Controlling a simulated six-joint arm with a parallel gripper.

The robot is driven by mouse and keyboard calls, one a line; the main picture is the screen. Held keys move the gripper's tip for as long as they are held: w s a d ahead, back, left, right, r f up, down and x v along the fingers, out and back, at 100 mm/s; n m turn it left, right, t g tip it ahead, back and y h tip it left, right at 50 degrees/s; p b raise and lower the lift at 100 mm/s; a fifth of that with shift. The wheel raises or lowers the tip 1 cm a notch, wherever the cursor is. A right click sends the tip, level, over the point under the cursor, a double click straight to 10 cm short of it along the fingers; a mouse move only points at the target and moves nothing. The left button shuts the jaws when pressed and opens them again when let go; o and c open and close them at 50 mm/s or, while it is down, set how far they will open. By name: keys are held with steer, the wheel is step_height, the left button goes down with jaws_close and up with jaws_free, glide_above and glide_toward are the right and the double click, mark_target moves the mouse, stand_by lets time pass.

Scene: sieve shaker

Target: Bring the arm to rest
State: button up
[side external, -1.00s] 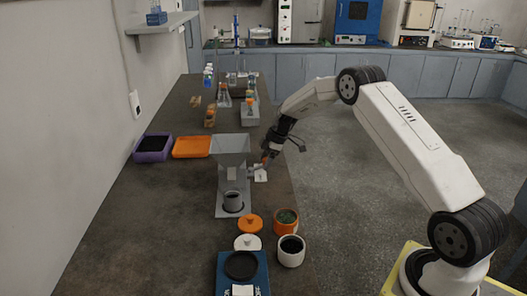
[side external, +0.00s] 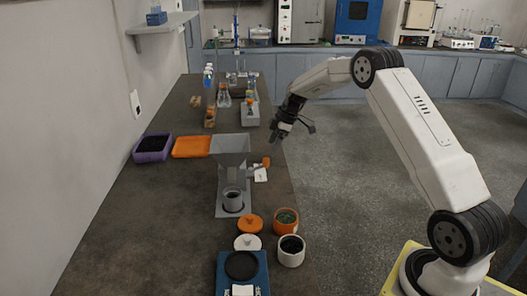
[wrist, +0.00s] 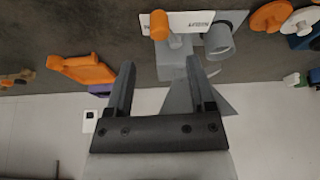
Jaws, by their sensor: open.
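My gripper (side external: 275,140) hangs in the air above the bench's right edge, up and to the right of the grey sieve shaker (side external: 231,165). In the wrist view my gripper (wrist: 164,78) shows two fingers spread apart with nothing held between them. The shaker's orange knob (side external: 266,162) is clear of the fingers; the knob also shows in the wrist view (wrist: 159,25), beyond the fingertips. A grey cup (side external: 233,200) stands on the shaker's base under the hopper.
A purple tray (side external: 153,149) of dark material and an orange tray (side external: 191,147) lie left of the shaker. An orange jar (side external: 285,220), a white jar (side external: 291,251), two lids and a blue scale (side external: 242,277) are in front. Flasks (side external: 224,96) stand behind. The floor at right is clear.

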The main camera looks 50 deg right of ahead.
steer(key=shift+r, duration=0.25)
steer(key=shift+s, duration=0.1)
steer(key=s+a+r+m+h, duration=0.2)
steer(key=s+a+m, duration=0.4)
steer(key=s+a, duration=0.65)
steer(key=s+a+m, duration=0.2)
steer(key=s+a, duration=0.2)
steer(key=s, duration=0.3)
steer(key=s+a+f+m+h, duration=0.1)
steer(key=s+a+m, duration=0.1)
steer(key=s+a, duration=0.3)
steer(key=shift+s+f+h, duration=0.15)
steer(key=shift+s+h, duration=0.15)
steer(key=shift+s, duration=0.8)
